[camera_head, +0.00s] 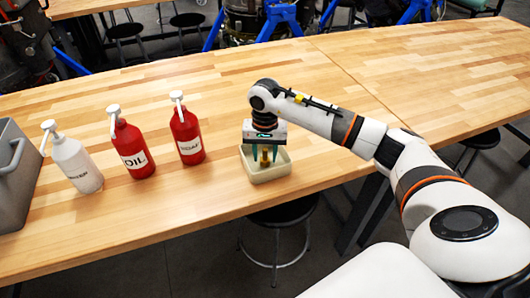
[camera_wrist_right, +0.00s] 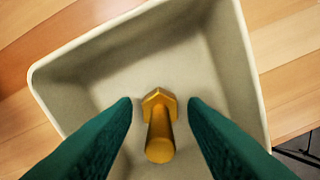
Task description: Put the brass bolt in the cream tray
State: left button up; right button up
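The brass bolt (camera_wrist_right: 159,128) is inside the cream tray (camera_wrist_right: 236,55), with its hex head toward the tray floor and its shank pointing up toward the wrist camera. It also shows in the head view (camera_head: 264,158), inside the tray (camera_head: 268,174) near the table's front edge. My right gripper (camera_wrist_right: 160,103) reaches down into the tray with its green fingers on either side of the bolt. A gap shows between each fingertip and the bolt, so the gripper is open. My left gripper is not in view.
Two red bottles (camera_head: 133,149) (camera_head: 187,137) and a white pump bottle (camera_head: 77,166) stand left of the tray. A grey bin (camera_head: 18,185) is at the far left. The wooden table behind and right of the tray is clear.

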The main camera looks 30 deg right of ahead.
aim_at(265, 149)
jog(key=shift+o, duration=0.6)
jog(key=shift+r, duration=0.1)
jog(key=shift+r, duration=0.25)
notch_tip(265, 149, up, 11)
jog(key=b, duration=0.2)
jog(key=shift+f+b, duration=0.2)
jog(key=shift+b, duration=0.1)
jog(key=shift+r, duration=0.55)
